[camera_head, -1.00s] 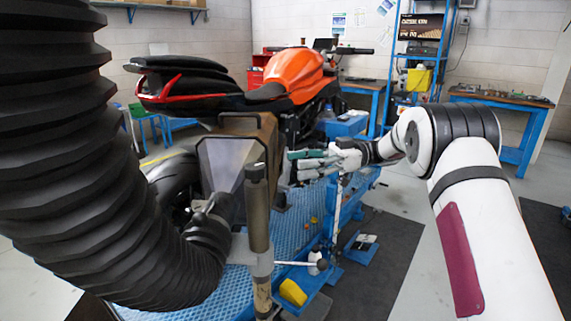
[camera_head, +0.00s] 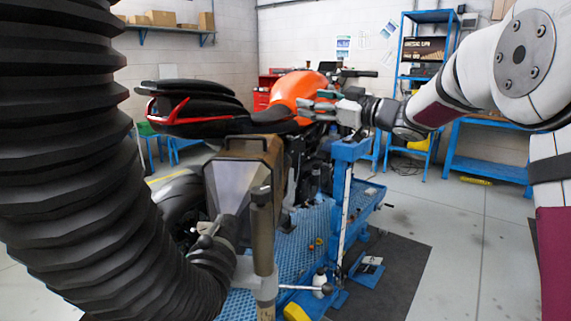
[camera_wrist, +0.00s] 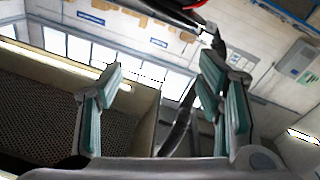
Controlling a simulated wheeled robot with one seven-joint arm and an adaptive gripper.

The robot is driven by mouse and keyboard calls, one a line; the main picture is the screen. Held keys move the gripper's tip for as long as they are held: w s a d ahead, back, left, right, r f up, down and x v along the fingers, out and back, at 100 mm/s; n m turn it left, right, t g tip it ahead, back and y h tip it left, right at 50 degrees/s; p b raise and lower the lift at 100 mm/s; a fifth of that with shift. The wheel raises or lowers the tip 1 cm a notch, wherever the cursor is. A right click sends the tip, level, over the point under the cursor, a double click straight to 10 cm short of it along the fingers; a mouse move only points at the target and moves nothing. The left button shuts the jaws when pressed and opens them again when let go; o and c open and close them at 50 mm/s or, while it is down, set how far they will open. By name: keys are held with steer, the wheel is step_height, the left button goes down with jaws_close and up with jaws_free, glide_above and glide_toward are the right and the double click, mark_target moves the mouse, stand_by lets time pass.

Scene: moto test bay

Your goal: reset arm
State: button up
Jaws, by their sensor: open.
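My gripper (camera_head: 318,106) is in the middle of the head view, pointing left, at about the height of the motorcycle's seat. In that view it overlaps the orange tank of the motorcycle (camera_head: 296,88); I cannot tell the distance between them. In the wrist view my gripper (camera_wrist: 160,95) has its teal-padded fingers spread wide apart with nothing between them. A box-like exhaust funnel (camera_wrist: 75,105) with a mesh inside shows behind the left finger. A dark part of the motorcycle crosses the top of the wrist view.
A large black corrugated hose (camera_head: 90,170) fills the left and joins the exhaust funnel (camera_head: 236,185) behind the motorcycle. A blue lift platform (camera_head: 280,255) lies below. A blue shelf rack (camera_head: 425,75) and a blue workbench (camera_head: 485,165) stand behind. Grey floor at the right is open.

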steer(key=s+d+r+m+t+h, duration=0.2)
steer(key=d+r+m+t+h, duration=0.2)
steer(key=d+h, duration=0.1)
steer(key=s+d+f+m+g+h, duration=0.25)
steer(key=s+d+m+h, duration=0.45)
steer(key=s+d+h, duration=0.5)
steer(key=s+a+f+g+y, duration=0.1)
steer(key=s+a+f+g, duration=0.1)
steer(key=s+f, duration=0.4)
steer(key=s+a+f+m+g+y+p, duration=0.1)
steer(key=s+f+g, duration=0.3)
steer(key=s, duration=1.3)
steer(key=s+a+f+m+g+y, duration=0.1)
steer(key=s+a+f+g, duration=0.1)
steer(key=s+f, duration=0.7)
steer(key=s+g, duration=0.1)
steer(key=s, duration=0.2)
steer(key=shift+s+a+g+p, duration=0.2)
steer(key=shift+a+g+p, duration=0.1)
steer(key=shift+g+p, duration=0.05)
